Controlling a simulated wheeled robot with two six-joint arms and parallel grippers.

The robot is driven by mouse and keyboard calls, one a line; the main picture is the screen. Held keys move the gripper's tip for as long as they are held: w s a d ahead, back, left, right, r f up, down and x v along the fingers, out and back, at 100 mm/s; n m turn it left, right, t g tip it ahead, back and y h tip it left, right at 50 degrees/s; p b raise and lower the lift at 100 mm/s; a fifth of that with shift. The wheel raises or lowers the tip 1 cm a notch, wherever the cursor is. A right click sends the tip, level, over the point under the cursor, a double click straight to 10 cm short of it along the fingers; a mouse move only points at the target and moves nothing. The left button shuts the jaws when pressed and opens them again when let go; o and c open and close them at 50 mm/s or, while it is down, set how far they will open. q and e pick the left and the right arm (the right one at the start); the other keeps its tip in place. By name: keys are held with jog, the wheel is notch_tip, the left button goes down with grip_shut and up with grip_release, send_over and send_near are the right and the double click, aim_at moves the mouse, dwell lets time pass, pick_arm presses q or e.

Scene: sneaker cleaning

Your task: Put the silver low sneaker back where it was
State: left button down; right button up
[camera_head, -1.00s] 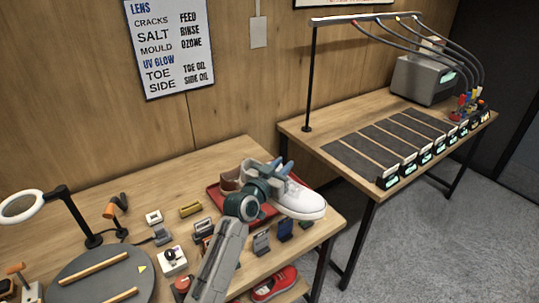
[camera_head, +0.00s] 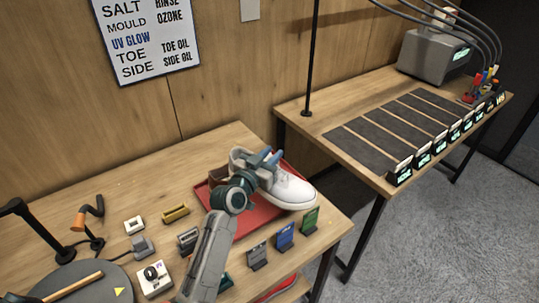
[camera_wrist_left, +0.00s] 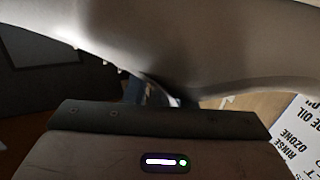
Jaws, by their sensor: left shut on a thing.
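The silver low sneaker (camera_head: 288,187), pale grey-white with a white sole, is over the right part of a red tray (camera_head: 262,217) on the near bench. Its toe points to the lower right. My left gripper (camera_head: 265,159) is shut on the sneaker near its upper opening. I cannot tell whether the sole touches the tray. In the left wrist view the grey shoe surface (camera_wrist_left: 215,40) fills the top, very close. My right gripper is in neither view.
A brown item (camera_head: 219,174) sits at the tray's left, partly hidden. Grey, blue (camera_head: 285,236) and green (camera_head: 310,219) stands line the bench in front of the tray. Small tools lie to the left. Another table with dark mats (camera_head: 408,126) stands at the right.

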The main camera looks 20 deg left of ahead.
pick_arm(q)
jog(key=c, duration=1.4)
grip_release()
jog(key=shift+w+a, duration=0.15)
jog(key=shift+a, duration=0.05)
jog(key=shift+o, duration=1.1)
jog(key=shift+s+r, duration=0.15)
jog(key=shift+s, duration=0.05)
jog(key=shift+s+r, duration=0.1)
jog(key=shift+d, duration=0.1)
jog(key=shift+s+f, duration=0.1)
jog(key=shift+f, duration=0.1)
jog(key=b+v, duration=0.3)
jog(key=v, duration=0.8)
jog(key=shift+s, duration=0.3)
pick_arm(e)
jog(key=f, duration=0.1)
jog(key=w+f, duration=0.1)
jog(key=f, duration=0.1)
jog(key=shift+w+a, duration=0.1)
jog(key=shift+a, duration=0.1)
